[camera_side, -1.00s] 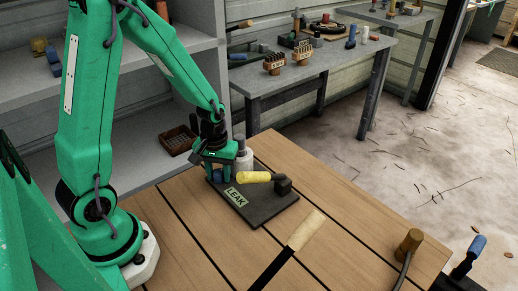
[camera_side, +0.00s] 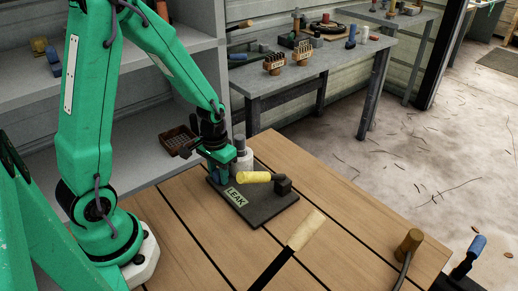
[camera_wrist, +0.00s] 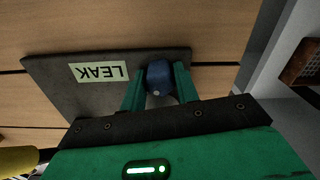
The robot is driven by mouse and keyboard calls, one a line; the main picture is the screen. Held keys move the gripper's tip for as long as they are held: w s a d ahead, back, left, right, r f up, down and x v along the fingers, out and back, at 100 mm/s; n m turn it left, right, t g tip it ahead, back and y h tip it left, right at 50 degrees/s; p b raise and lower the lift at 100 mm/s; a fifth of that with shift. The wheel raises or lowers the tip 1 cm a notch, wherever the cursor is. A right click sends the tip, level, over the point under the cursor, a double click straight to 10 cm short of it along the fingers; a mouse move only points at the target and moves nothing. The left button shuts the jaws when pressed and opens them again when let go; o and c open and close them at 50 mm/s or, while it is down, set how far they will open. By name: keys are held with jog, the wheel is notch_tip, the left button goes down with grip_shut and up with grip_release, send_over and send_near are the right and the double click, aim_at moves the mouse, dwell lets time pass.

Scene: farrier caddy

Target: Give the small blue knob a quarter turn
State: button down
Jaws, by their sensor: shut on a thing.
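The small blue knob (camera_wrist: 160,75) sits on a dark board (camera_wrist: 60,95) near its edge, beside a pale label reading LEAK (camera_wrist: 98,72). My gripper (camera_wrist: 158,88) has a green finger on each side of the knob, shut on it. A small light mark shows on the knob's near side. In the side view my gripper (camera_side: 221,181) points down at the left corner of the board (camera_side: 262,212) and largely hides the knob.
A yellow handle (camera_side: 256,177) with a dark block (camera_side: 282,185) lies on the board right of my gripper. A pale grey cylinder (camera_side: 244,160) stands just behind. A wooden-handled tool (camera_side: 306,230) lies in front on the planked table.

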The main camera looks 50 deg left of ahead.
jog(key=shift+m, duration=0.5)
jog(key=m, duration=0.5)
jog(key=shift+f, duration=0.1)
jog(key=shift+m, duration=0.3)
dwell(0.4)
jog(key=m, duration=0.5)
jog(key=shift+m, duration=0.4)
jog(key=shift+f, duration=0.1)
jog(key=c, duration=1.2)
grip_release()
jog(key=shift+s, duration=0.1)
